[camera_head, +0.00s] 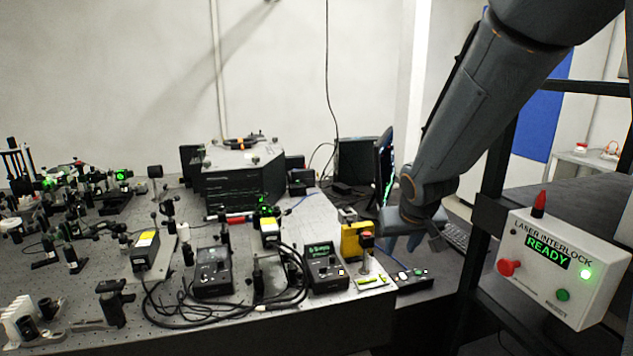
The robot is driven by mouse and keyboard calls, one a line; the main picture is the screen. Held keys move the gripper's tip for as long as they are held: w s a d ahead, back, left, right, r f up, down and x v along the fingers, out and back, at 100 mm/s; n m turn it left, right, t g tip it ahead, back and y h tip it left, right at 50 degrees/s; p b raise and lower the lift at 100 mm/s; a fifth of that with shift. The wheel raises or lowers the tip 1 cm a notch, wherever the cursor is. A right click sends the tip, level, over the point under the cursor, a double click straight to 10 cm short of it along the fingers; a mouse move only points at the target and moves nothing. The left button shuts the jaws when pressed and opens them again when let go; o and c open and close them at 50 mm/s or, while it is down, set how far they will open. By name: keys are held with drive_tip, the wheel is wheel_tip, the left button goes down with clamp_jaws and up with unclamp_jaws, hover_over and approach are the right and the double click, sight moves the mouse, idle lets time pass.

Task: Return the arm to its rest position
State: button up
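My arm comes down from the upper right of the head view. My gripper (405,243) is at its lower end, beyond the right front corner of the optical bench (240,328). It is beside a yellow device (351,240) and above a small black button box (410,279). The gripper is seen small and from behind, so its fingers and anything between them cannot be made out. I cannot tell whether it touches the yellow device.
A white laser interlock box (595,285) reading READY, with a red knob and lit green lamp, stands at the right on a dark frame (487,215). A monitor (384,170) and keyboard (456,235) are behind the gripper. Optics and cabled controllers (212,273) crowd the bench.

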drive_tip(key=s+f+g, duration=0.3)
drive_tip(key=s, duration=0.8)
drive_tip(key=s+f+g, duration=0.2)
drive_tip(key=s+f, duration=0.1)
drive_tip(key=s, duration=0.8)
wheel_tip(320, 180, down, 10)
drive_tip(key=g+b, duration=0.1)
drive_tip(key=b, duration=0.9)
drive_tip(key=shift+a+r+m+y, duration=0.15)
drive_tip(key=shift+a+m+y, duration=0.15)
drive_tip(key=shift+m, duration=0.1)
